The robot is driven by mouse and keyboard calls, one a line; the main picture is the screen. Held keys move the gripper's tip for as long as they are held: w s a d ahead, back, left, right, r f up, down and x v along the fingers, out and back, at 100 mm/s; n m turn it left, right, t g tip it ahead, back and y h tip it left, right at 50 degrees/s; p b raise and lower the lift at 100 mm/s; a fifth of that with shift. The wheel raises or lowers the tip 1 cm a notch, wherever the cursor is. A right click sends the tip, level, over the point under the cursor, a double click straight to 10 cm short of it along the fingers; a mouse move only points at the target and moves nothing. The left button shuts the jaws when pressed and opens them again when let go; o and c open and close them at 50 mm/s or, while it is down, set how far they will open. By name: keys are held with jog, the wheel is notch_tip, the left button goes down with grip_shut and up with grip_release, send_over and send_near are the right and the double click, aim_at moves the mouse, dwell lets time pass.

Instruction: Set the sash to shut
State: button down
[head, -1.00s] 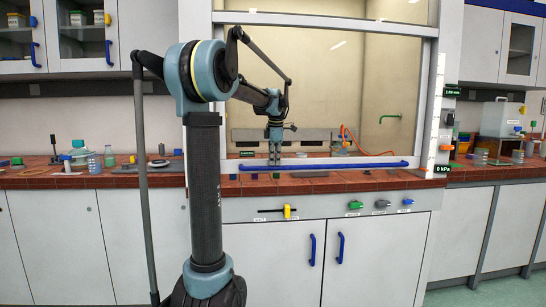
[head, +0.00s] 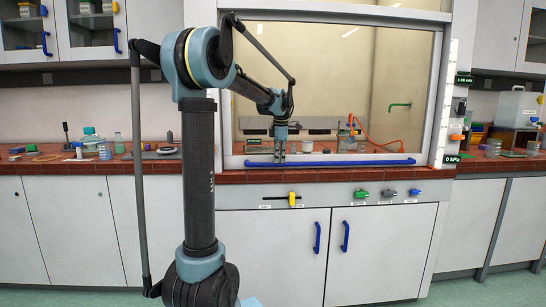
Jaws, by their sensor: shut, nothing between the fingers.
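The sash is the large glass pane in a pale frame (head: 434,110) on the front of the fume hood. A long blue handle bar (head: 350,162) runs along its bottom rail. The rail is low, close above the red tiled sill (head: 350,174). I cannot tell whether it touches the sill. My gripper (head: 280,160) points down at the left part of the blue bar, in front of the glass. Its fingers are shut with nothing between them. They overlap the bar in the view, and contact is unclear.
Below the sill are a yellow slider (head: 292,199) and green, grey and blue knobs (head: 388,193). Bottles and an orange hose (head: 375,140) show behind the glass. Glassware (head: 90,143) stands on the left bench. A clear tank (head: 515,110) stands at the right.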

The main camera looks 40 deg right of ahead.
jog(key=shift+s+a+f, duration=0.1)
jog(key=shift+f, duration=0.05)
jog(key=v, duration=1.4)
jog(key=shift+w, duration=0.2)
jog(key=s+a+f+m, duration=0.1)
jog(key=a+f+m, duration=0.35)
jog(key=a, duration=1.05)
jog(key=s+a+f+m, duration=0.1)
jog(key=a+f, duration=0.6)
jog(key=a, duration=0.8)
jog(key=s+a+f+m, duration=0.3)
jog(key=s+a+f, duration=0.5)
jog(key=f, duration=0.3)
jog(key=s+a+f+m+y, duration=0.1)
jog(key=s+a+f+m, duration=0.2)
jog(key=s+a+f, duration=0.5)
notch_tip(320, 180, down, 4)
jog(key=shift+a+f, duration=0.15)
jog(key=shift+a, duration=0.55)
jog(key=shift+d, duration=0.1)
